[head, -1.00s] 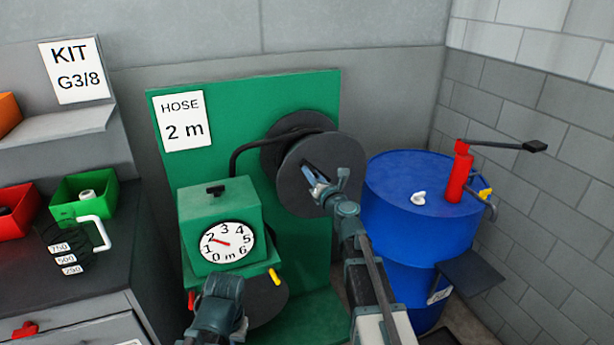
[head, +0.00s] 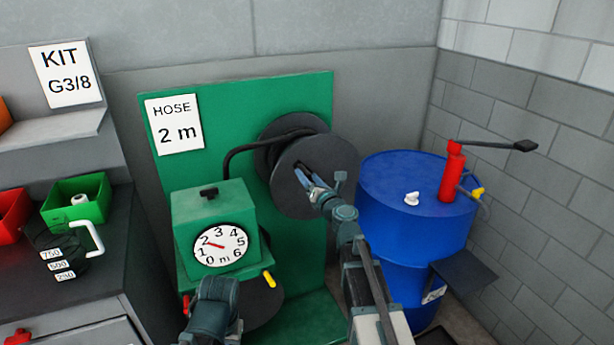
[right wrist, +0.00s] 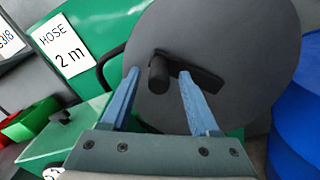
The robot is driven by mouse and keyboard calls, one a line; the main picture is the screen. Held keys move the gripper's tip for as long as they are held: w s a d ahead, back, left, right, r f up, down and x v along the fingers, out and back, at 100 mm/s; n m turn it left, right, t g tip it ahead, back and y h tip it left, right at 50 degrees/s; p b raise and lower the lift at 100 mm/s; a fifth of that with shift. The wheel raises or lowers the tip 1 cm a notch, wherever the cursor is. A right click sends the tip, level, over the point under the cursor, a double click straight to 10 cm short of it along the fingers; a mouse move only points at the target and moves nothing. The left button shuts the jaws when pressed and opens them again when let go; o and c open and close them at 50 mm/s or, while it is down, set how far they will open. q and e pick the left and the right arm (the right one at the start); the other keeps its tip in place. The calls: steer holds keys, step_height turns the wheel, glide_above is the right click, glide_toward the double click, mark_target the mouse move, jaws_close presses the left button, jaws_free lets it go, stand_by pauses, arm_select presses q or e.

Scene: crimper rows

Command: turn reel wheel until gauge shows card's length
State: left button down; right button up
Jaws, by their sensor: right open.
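The reel wheel (head: 327,205) is a dark round disc on the green panel, with a black crank handle (right wrist: 158,75) on its face. My right gripper (head: 303,174) is open at the wheel's face. In the right wrist view, its blue fingers (right wrist: 159,74) lie on either side of the handle's grip, with gaps visible. The round gauge (head: 221,246) on the green box has a red needle pointing at about 2. The card (head: 174,123) reads "HOSE 2 m". Part of my left arm shows at the bottom; its fingers do not show.
A blue drum (head: 415,205) with a red pump (head: 452,175) stands right of the reel. A black hose (head: 240,152) runs from the reel toward the green box (head: 208,207). A bench with a green bin (head: 95,210) and a dark jug (head: 62,240) is at left.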

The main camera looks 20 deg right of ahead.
steer(key=s+d, duration=0.1)
steer(key=s, duration=1.1)
steer(key=shift+s+d, duration=0.15)
steer(key=shift+d, duration=0.1)
stand_by(1.0)
